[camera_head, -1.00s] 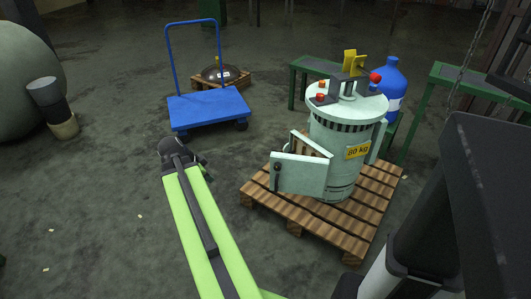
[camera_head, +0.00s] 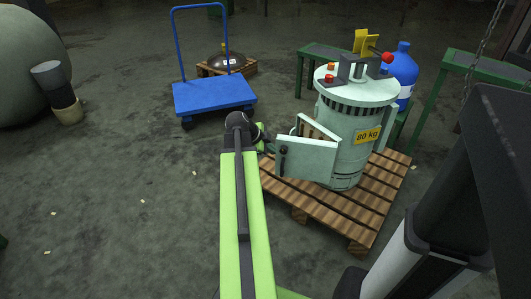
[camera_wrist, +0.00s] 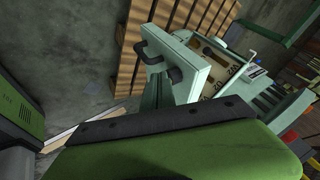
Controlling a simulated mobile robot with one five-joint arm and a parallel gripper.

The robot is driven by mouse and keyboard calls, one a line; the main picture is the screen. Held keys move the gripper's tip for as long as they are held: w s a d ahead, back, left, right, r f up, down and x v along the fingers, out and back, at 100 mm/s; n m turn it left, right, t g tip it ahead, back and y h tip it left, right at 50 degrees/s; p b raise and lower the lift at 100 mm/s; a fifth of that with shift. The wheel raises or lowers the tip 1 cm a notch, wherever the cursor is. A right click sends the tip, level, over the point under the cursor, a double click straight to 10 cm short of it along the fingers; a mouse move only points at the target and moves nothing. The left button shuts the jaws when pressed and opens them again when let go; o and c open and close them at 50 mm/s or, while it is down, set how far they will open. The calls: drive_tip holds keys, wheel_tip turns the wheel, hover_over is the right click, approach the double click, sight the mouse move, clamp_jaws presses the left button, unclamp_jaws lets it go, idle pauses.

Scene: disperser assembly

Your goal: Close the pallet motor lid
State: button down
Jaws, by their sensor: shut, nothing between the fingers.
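The pallet motor (camera_head: 352,135) is a pale green upright cylinder with an "80 kg" label, standing on a wooden pallet (camera_head: 385,190). Its lid (camera_head: 312,160) is a pale green panel, swung open toward the lower left, with a dark handle (camera_head: 282,160) near its left edge. The lid (camera_wrist: 190,65) and its dark handle also show in the wrist view, with the open compartment behind. My gripper (camera_head: 265,143) is shut and empty, just left of the lid's free edge. I cannot tell whether it touches the lid. Its fingertips are small and dark here.
A blue trolley (camera_head: 213,96) stands at the back left. A round dark part lies on a small pallet (camera_head: 228,68) behind it. A blue gas bottle (camera_head: 402,68) and green tables (camera_head: 450,65) stand behind the motor. The floor left of my arm is mostly clear.

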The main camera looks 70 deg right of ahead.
sight(279, 148)
drive_tip(key=d, duration=0.2)
drive_tip(key=d+p, duration=0.1)
drive_tip(key=d, duration=0.1)
drive_tip(key=shift+w, duration=0.3)
